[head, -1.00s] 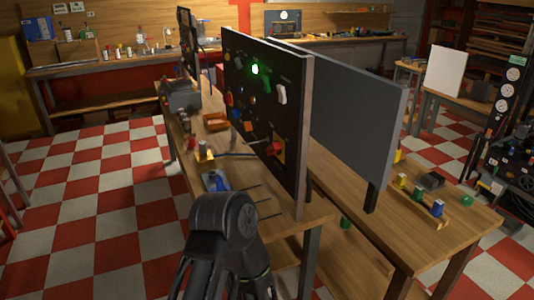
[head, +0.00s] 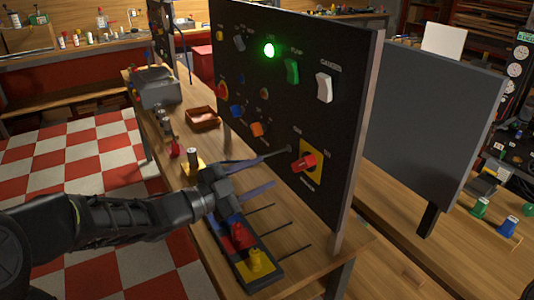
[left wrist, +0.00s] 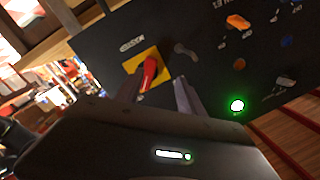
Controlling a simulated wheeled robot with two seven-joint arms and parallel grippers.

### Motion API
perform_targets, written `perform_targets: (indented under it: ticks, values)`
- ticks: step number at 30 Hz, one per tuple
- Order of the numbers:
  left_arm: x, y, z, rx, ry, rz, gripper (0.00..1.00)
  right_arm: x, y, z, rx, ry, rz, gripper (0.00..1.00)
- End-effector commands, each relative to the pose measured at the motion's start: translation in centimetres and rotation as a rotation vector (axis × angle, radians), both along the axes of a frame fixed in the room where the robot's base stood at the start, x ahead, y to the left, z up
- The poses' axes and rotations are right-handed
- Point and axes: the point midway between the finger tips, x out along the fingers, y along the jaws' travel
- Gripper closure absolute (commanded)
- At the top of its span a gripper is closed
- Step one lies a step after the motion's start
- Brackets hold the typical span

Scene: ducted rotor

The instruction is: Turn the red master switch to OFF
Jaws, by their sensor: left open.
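The red master switch (head: 304,162) is a red knob on a yellow square plate, low on the near part of the black upright panel (head: 262,85). In the left wrist view the red switch (left wrist: 150,72) stands just beyond the fingertips, with its handle lengthwise up the picture and slightly tilted. The small labels around it are too blurred to read. My left gripper (head: 281,167) is open, its two fingers pointing at the switch from the left. A gap seems to remain between fingertips and knob. My left gripper also shows in the left wrist view (left wrist: 157,84). My right gripper is not in view.
A lit green lamp (head: 269,50), a green rocker (head: 292,71), a white rocker (head: 324,87) and orange and blue knobs share the panel. Below my gripper, a tray (head: 268,272) with red and yellow parts lies on the bench. Thin rods stick out near it.

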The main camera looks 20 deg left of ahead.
Motion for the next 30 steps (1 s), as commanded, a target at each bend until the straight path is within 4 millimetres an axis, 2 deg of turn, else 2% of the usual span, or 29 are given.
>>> perform_targets:
  ticks: [3, 6, 17, 23, 30]
  values:
    - [-1.1, -1.6, 0.2, 0.048, -0.039, -0.086, 0.55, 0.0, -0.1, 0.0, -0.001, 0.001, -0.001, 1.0]
    - [-1.7, -2.3, 0.4, 0.061, -0.061, -0.124, 0.55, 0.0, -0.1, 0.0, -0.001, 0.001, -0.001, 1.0]
    - [-1.5, -2.4, 0.5, 0.059, -0.065, -0.124, 0.55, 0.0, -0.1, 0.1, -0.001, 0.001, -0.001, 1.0]
    - [-0.3, -3.4, 0.5, 0.06, -0.064, -0.125, 0.55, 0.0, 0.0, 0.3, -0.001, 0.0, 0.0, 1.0]
    - [2.5, -5.9, 0.4, 0.059, -0.062, -0.125, 0.55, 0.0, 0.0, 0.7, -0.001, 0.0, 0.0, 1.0]
